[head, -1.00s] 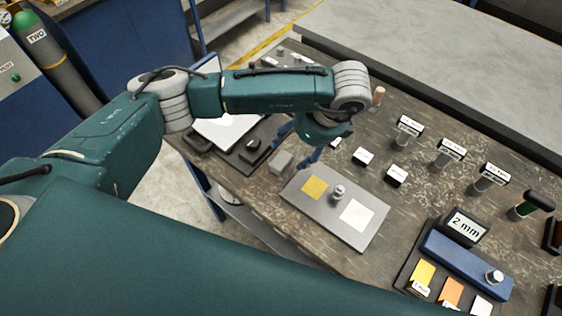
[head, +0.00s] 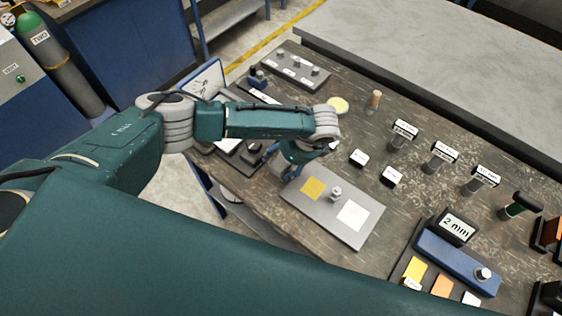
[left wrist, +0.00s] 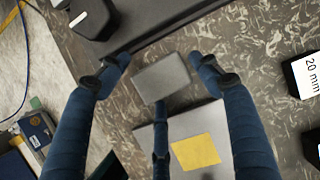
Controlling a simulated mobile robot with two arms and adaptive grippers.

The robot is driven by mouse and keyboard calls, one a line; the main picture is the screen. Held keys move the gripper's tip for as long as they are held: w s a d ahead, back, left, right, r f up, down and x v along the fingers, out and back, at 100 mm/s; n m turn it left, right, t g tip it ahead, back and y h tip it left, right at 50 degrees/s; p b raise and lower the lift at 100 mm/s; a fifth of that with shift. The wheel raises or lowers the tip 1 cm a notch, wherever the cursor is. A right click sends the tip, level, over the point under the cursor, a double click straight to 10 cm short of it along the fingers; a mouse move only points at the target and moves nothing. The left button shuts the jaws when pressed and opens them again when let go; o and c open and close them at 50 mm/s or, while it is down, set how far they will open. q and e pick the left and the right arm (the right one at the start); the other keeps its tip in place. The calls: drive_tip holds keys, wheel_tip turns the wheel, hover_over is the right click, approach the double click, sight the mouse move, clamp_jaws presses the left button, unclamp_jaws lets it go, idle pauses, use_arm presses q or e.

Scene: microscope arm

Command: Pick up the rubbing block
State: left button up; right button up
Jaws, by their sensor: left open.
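The rubbing block looks like a plain grey block (left wrist: 161,78) on the wooden bench in the left wrist view. In the head view it is largely hidden behind my left gripper (head: 280,160). My left gripper (left wrist: 160,66) is open, with blue fingers spread to the left and right of the block. A third finger comes up from below, its tip close to the block's near edge. I cannot tell whether any finger touches the block. My right gripper is not in view.
A grey plate (head: 325,222) with a yellow square, a white square and a metal knob lies close beside the block. Small labelled blocks (head: 390,177) and stamp-like tools (head: 438,158) stand to the right. A blue holder (head: 455,262) is at the lower right.

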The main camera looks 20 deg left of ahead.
sight(283, 162)
use_arm(q)
drive_tip(key=c, duration=1.2)
drive_tip(key=shift+c, duration=0.2)
wheel_tip(283, 162, up, 20)
drive_tip(key=b, duration=0.4)
